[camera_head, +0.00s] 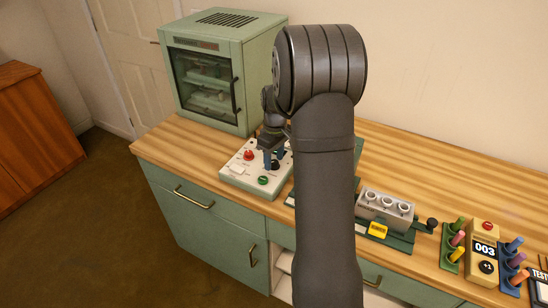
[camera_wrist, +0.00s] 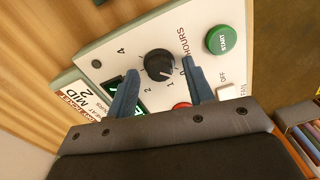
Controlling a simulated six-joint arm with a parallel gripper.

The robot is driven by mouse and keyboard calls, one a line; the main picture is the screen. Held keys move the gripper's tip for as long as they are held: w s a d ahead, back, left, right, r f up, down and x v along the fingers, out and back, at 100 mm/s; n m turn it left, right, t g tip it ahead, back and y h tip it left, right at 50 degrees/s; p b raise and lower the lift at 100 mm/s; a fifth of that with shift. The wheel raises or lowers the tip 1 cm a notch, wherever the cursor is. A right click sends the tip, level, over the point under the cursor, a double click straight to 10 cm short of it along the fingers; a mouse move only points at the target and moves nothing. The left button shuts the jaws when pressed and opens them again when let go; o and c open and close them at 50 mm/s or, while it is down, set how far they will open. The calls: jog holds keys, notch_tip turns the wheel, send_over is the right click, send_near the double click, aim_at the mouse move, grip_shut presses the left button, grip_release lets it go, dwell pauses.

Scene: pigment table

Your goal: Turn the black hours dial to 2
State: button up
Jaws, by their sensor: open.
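The black hours dial (camera_wrist: 159,65) is a round knob on a white control panel (camera_wrist: 95,50), with printed numbers around it and the word HOURS beside it. I cannot clearly tell which number its pointer faces. My gripper (camera_wrist: 159,68) is open, with one blue finger on each side of the dial; contact is not clear. In the head view, my gripper (camera_head: 274,157) is over the panel (camera_head: 231,180), pointing down, and the dial (camera_head: 275,165) is partly hidden by the fingers.
A green START button (camera_wrist: 221,39), a red knob (camera_wrist: 181,106) and a white OFF/FAN switch (camera_wrist: 225,91) sit near the dial. A green oven (camera_head: 207,75) stands behind the panel. A grey block with holes (camera_head: 385,207) is to the right.

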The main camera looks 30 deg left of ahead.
jog(key=shift+c, duration=0.5)
jog(key=c, duration=0.9)
jog(key=shift+m, duration=0.3)
jog(key=m, duration=0.3)
jog(key=shift+m, duration=0.3)
jog(key=m, duration=0.4)
jog(key=shift+d+m, duration=0.1)
jog(key=shift+m, duration=0.2)
jog(key=m, duration=0.4)
jog(key=shift+m, duration=2.5)
